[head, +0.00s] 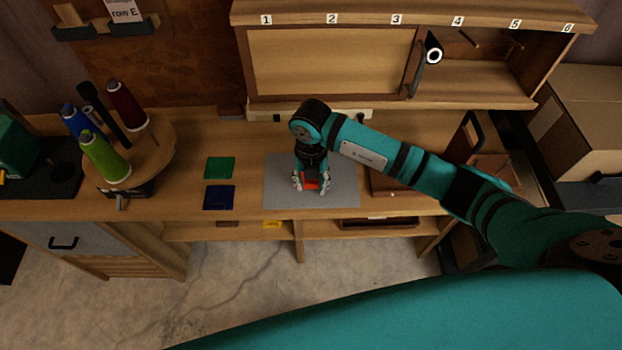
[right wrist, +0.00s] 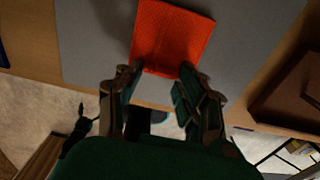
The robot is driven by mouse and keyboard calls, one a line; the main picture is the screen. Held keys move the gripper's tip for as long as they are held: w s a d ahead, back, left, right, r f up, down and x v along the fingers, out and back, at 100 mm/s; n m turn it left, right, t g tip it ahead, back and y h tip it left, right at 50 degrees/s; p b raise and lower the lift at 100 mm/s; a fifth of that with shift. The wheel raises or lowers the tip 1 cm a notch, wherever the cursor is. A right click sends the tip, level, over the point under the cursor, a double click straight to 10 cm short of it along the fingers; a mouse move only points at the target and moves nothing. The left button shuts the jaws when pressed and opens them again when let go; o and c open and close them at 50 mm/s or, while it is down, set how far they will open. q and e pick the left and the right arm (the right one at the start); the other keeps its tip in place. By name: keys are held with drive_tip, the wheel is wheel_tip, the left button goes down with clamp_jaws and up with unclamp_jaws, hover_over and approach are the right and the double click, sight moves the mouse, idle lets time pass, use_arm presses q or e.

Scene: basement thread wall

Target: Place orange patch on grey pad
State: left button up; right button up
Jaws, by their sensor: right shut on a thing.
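The orange patch (head: 311,184) is between the fingers of my right gripper (head: 311,187), over the grey pad (head: 342,192) on the bench. In the right wrist view the patch (right wrist: 172,38) is a flat orange-red square, and the fingertips of my right gripper (right wrist: 162,68) are at its near edge. The grey pad (right wrist: 88,42) spreads behind and around it. My right gripper is shut on the patch. I cannot tell whether the patch touches the pad. My left gripper is not in view.
A green patch (head: 219,167) and a dark blue patch (head: 219,197) lie left of the pad. A round wooden stand (head: 160,150) holds several thread spools. A brown tray (head: 385,184) is just right of the pad. A numbered cabinet (head: 330,62) stands behind.

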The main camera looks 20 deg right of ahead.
sight(311, 185)
drive_tip(key=shift+f, duration=0.25)
drive_tip(key=o, duration=0.7)
drive_tip(key=shift+r, duration=0.1)
drive_tip(key=shift+r, duration=0.15)
wheel_tip(311, 185, up, 12)
drive_tip(key=b, duration=0.2)
